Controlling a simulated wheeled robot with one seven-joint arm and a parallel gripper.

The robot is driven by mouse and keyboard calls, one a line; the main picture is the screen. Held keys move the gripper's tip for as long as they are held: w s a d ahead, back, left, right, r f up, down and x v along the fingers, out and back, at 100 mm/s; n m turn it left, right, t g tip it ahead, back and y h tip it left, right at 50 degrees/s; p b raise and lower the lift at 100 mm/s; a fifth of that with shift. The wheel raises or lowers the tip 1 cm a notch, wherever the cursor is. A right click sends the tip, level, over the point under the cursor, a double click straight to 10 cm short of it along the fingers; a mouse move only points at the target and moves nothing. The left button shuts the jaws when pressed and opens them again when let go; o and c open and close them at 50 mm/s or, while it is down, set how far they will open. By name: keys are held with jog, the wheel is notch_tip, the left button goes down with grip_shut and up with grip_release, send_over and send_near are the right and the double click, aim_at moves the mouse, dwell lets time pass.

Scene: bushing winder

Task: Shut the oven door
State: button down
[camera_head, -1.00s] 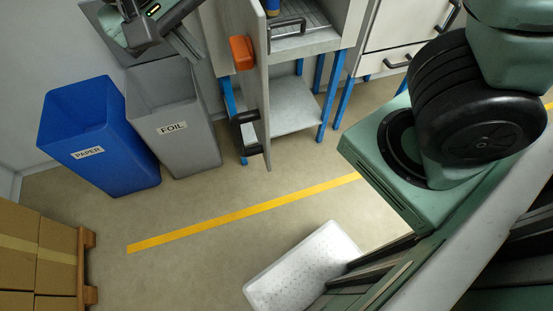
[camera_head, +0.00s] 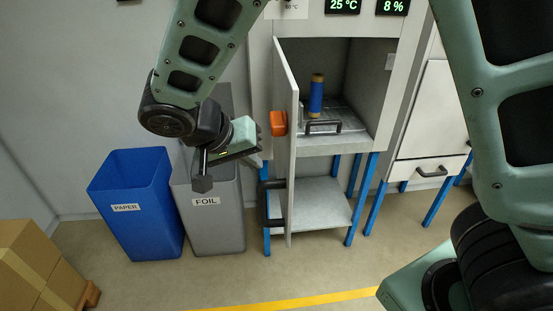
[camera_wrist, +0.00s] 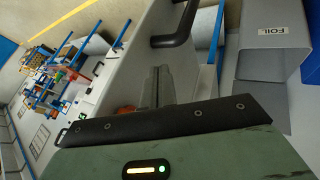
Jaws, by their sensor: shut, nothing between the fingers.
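The oven (camera_head: 340,75) stands at the centre with its chamber exposed. Its grey door (camera_head: 292,170) stands swung wide open and shows nearly edge-on. An orange part (camera_head: 279,123) and a black handle (camera_head: 272,203) sit on the door's outer face, toward the left. My gripper (camera_head: 257,152) is to the left of the door, beside its outer face, pointing at it. In the wrist view, the shut, empty fingers (camera_wrist: 160,82) lie in front of the door panel (camera_wrist: 125,65), between the black handle (camera_wrist: 180,28) and the partly hidden orange part (camera_wrist: 125,110). I cannot tell whether they touch the door.
A blue-wound spool (camera_head: 316,95) stands inside the oven on a rack with a handle (camera_head: 322,127). A grey FOIL bin (camera_head: 212,220) and blue PAPER bin (camera_head: 135,215) stand left. A white drawer cabinet (camera_head: 430,125) is at right. The floor in front is clear.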

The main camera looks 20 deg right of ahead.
aim_at(287, 172)
jog(key=shift+s+d+f+p, duration=0.15)
jog(key=shift+d+f+p, duration=0.2)
jog(key=shift+d, duration=0.5)
jog(key=shift+s+d+f+p, duration=0.15)
jog(key=shift+d+f+p, duration=0.15)
jog(key=shift+d, duration=0.5)
jog(key=shift+s+d+f+p, duration=0.15)
jog(key=shift+d+f+p, duration=0.15)
jog(key=shift+d, duration=0.55)
